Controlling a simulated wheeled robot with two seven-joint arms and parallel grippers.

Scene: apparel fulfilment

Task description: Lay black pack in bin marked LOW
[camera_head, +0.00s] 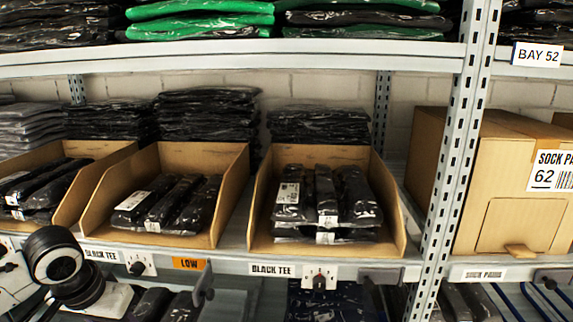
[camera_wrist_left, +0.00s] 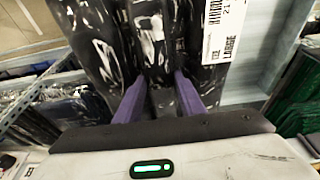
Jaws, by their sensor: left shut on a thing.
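The orange LOW tag (camera_head: 188,264) is on the shelf edge below the middle open cardboard bin (camera_head: 232,190). My right gripper is in neither view.
Another cardboard bin (camera_head: 258,215) with black packs stands to the right, and one (camera_head: 75,205) to the left. An upright post (camera_head: 452,190) and a large carton (camera_head: 505,190) are further right. The upper shelf edge (camera_head: 230,55) runs above the bins.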

